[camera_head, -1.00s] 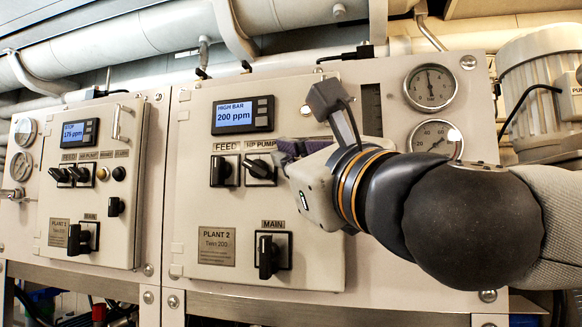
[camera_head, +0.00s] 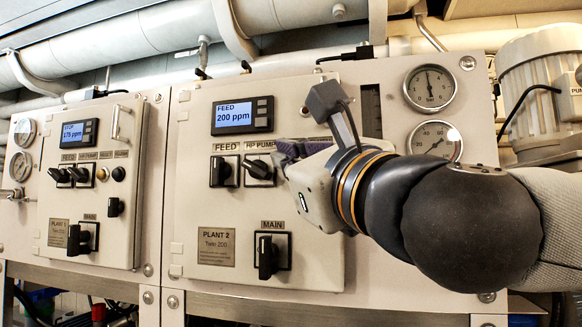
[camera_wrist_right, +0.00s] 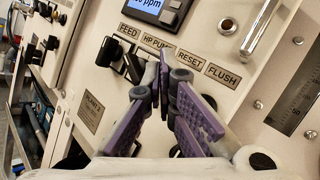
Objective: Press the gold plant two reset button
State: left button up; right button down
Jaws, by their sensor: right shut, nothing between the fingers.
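The Plant 2 panel (camera_head: 200,285) stands in the middle of the head view. Its reset button is hidden behind my right gripper in both views; the RESET label (camera_wrist_right: 190,60) shows in the wrist view. My right gripper (camera_head: 285,150) is shut and empty, just right of the HP pump switch (camera_head: 259,169). In the wrist view the purple fingers of my right gripper (camera_wrist_right: 164,62) meet in front of the panel, between the HP PUMP and RESET labels. I cannot tell whether the tips touch anything. My left gripper is not in view.
The feed switch (camera_head: 222,171) and main switch (camera_head: 268,255) stick out of the panel. The display (camera_head: 242,115) reads FEED, 200 ppm. The Plant 1 panel (camera_head: 92,200) is at the left. Two gauges (camera_head: 431,88) sit above my right arm. A handle (camera_wrist_right: 262,28) stands out near FLUSH.

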jog(key=shift+s+a, duration=0.15)
jog(key=shift+s, duration=0.4)
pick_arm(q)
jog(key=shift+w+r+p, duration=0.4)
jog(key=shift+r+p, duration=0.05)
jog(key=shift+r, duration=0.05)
pick_arm(e)
jog(key=s, duration=0.1)
jog(key=s+a, duration=0.1)
jog(key=s, duration=0.2)
jog(key=shift+s+a, duration=0.3)
jog(key=shift+s, duration=0.1)
